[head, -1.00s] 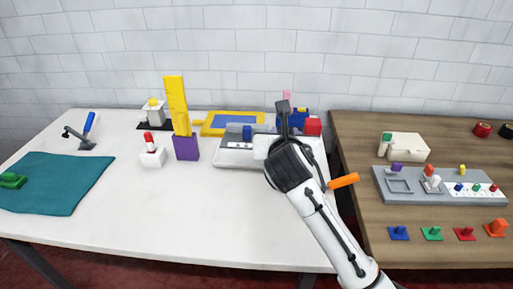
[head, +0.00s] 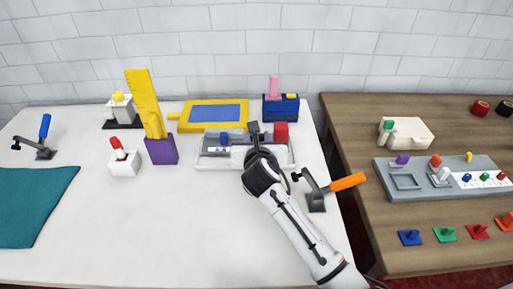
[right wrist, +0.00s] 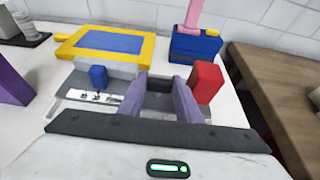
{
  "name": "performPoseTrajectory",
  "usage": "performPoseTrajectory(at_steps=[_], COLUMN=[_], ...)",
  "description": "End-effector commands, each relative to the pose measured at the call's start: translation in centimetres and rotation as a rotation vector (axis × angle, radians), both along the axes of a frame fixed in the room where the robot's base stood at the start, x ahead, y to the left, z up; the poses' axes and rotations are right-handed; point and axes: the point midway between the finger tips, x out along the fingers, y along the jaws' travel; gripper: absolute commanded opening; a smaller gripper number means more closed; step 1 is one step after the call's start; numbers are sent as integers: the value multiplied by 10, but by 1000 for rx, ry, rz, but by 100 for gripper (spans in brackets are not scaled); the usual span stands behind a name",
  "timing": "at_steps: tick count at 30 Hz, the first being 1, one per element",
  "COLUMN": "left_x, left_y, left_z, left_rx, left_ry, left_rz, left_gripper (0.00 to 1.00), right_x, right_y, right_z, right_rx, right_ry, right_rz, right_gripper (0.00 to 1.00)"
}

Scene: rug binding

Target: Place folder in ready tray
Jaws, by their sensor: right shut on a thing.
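My right gripper (head: 255,130) is over the right part of a light grey machine bed (head: 206,162) on the white table. In the right wrist view its two fingers (right wrist: 160,98) are on either side of a dark grey piece (right wrist: 158,84), mostly hidden, which I cannot clearly name as the folder. A blue block (right wrist: 98,77) and a red block (right wrist: 207,82) stand on the bed, left and right of the fingers. A yellow-rimmed tray with a blue floor (head: 216,113) lies behind the bed; I cannot tell if it is the ready tray. My left gripper is not in view.
An orange-handled tool (head: 347,181) stands right of my right arm. A navy box (head: 281,108) with a pink post is behind the bed. A purple holder (head: 161,150) with a yellow ruler stands left. The brown table (head: 345,115) holds a grey pegged tray (head: 440,190).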

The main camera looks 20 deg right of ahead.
Motion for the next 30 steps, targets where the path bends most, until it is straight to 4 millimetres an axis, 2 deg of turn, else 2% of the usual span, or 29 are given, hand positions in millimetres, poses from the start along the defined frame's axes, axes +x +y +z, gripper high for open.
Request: performPoseTrajectory(at_steps=[7,18,19,22,30], left_x=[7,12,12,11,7], left_y=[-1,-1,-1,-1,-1], left_z=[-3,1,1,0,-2], left_rx=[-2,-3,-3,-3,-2], left_ry=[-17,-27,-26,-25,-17], left_rz=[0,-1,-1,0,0], left_gripper=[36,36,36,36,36], right_x=[0,1,0,0,0], right_y=[0,0,0,0,0], right_z=[-32,-34,-38,-37,-36], right_rx=[1,-2,-2,-1,1], right_ry=[-1,-4,2,1,1], right_rz=[0,1,0,0,1], right_gripper=[0,0,33,49,50])
